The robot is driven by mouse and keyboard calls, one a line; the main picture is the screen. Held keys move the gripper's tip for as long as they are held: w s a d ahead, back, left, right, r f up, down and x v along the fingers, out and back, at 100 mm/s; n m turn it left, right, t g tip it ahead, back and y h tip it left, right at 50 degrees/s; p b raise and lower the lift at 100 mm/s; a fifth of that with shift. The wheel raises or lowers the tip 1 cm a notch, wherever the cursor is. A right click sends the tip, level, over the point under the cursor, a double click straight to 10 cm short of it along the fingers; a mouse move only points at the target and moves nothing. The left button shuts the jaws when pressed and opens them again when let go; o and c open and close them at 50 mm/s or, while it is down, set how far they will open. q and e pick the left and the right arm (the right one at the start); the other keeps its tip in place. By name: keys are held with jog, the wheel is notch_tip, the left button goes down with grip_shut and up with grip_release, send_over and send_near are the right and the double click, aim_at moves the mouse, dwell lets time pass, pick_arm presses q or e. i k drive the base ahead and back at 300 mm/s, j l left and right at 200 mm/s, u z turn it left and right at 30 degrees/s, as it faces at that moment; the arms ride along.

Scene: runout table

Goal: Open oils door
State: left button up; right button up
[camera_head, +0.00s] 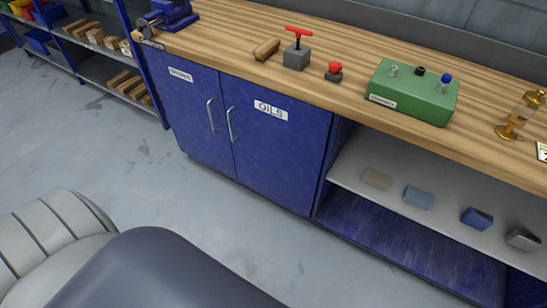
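The oils door (273,150) is a blue cabinet door under the wooden workbench, with a white label reading OILS (270,111). It looks closed, flush with the neighbouring door. Its silver bar handle (231,124) is upright at its left edge. A second blue door (195,115) is to its left, with its own handle (211,115) and a small label too blurred to read surely. Neither gripper is in view; only rounded grey and dark parts of my body show at the lower left.
The wooden benchtop (345,38) holds a blue vise (172,14), a red T-handled block (297,52), a red-knobbed piece (334,71) and a green box (413,92). An open shelf (350,165) with several small blocks is right of the door. Grey floor (150,190) in front is clear.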

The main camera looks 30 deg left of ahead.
aim_at(279, 139)
jog(key=u, duration=0.7)
jog(key=i+j+u, duration=0.1)
jog(key=u, duration=0.25)
jog(key=i+j+u, duration=0.15)
jog(key=u, duration=0.2)
jog(key=i+j+u, duration=0.15)
jog(key=u, duration=0.2)
